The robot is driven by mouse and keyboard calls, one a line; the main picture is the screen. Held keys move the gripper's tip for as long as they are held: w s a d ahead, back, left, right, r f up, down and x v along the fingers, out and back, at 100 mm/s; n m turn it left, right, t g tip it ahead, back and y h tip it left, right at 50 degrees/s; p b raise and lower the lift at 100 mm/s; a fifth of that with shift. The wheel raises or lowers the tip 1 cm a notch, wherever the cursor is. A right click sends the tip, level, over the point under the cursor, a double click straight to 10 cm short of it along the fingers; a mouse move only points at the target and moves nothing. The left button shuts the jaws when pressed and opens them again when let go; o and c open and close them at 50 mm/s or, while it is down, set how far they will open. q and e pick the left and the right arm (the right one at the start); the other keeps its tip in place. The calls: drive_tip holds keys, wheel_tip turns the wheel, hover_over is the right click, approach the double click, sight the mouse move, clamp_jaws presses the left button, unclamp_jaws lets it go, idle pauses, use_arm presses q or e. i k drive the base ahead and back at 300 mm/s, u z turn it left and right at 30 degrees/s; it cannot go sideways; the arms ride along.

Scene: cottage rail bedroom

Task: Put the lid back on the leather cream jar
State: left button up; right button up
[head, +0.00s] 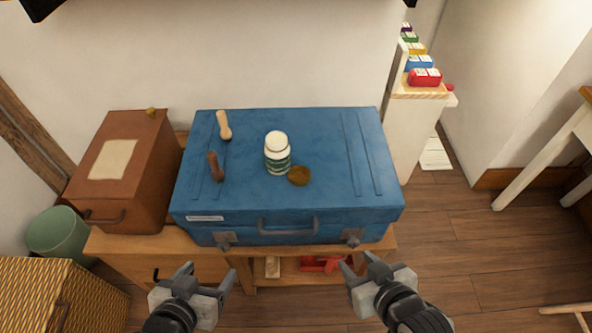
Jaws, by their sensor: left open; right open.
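The leather cream jar (277,157) stands upright on top of the blue suitcase (300,130), near its middle. It is white with a green label, and its top looks white. A flat, round, brown-gold piece (299,176) lies at the jar's front right, touching or very close to it. I cannot tell for certain whether it is the lid. My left gripper (208,276) is open and empty in front of the bench, left of the jar. My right gripper (358,263) is open and empty in front of the bench, right of the jar.
A pale wooden-handled tool (224,126) and a brown one (215,167) lie left of the jar. A brown case (125,165) with a small brown knob-like item (151,112) stands left on the bench (160,248). The suitcase's right part is clear. A shelf (428,94) of coloured boxes stands right.

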sight(276, 149)
drive_tip(key=u, duration=2.7)
drive_tip(key=k, duration=0.95)
drive_tip(key=z, duration=1.2)
drive_tip(key=i, duration=0.5)
drive_tip(key=u, duration=0.05)
